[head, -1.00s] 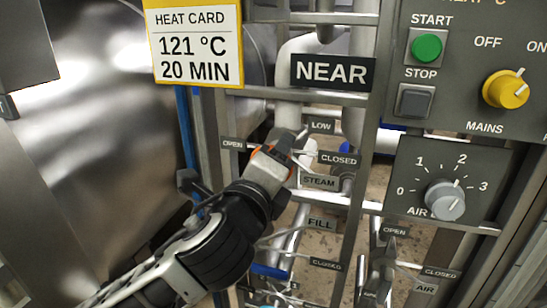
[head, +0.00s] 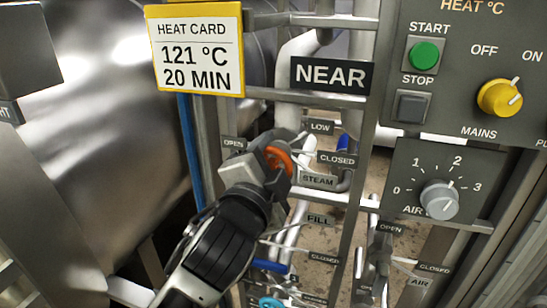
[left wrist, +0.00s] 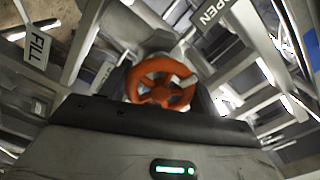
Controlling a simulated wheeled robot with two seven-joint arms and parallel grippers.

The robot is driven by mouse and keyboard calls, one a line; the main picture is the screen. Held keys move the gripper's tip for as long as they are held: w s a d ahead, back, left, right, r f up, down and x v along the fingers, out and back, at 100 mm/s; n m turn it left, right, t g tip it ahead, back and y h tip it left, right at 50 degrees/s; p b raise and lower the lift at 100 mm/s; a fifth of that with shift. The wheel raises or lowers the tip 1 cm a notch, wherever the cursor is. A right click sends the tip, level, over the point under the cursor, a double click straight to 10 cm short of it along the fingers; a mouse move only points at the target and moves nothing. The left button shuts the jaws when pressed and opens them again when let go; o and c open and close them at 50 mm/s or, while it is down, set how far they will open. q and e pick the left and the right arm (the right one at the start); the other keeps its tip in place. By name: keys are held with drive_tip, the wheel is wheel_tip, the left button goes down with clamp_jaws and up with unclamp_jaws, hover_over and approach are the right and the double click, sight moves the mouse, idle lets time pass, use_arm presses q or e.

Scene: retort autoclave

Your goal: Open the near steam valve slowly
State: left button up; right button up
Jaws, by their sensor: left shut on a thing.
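The near steam valve has an orange-red handwheel (head: 278,157), beside the STEAM label (head: 318,180) and below the NEAR sign (head: 331,74). My left gripper (head: 272,158) is shut on the handwheel, which shows between its fingers. In the left wrist view the handwheel (left wrist: 163,82) is straight ahead, with its spokes visible. The OPEN label (head: 233,144) is to its left and the CLOSED label (head: 337,160) to its right. The gripper hides part of the wheel and the valve body. My right gripper is not in view.
Metal uprights, pipes and labels crowd around the valve. The FILL label (head: 318,219) hangs below. The control panel at right has a green START button (head: 424,54), a yellow MAINS knob (head: 499,98) and a grey AIR knob (head: 439,199). The steel vessel (head: 100,130) fills the left.

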use_arm(q)
drive_tip(key=shift+n, duration=1.7)
drive_tip(key=o, duration=1)
drive_tip(key=shift+c, duration=0.2)
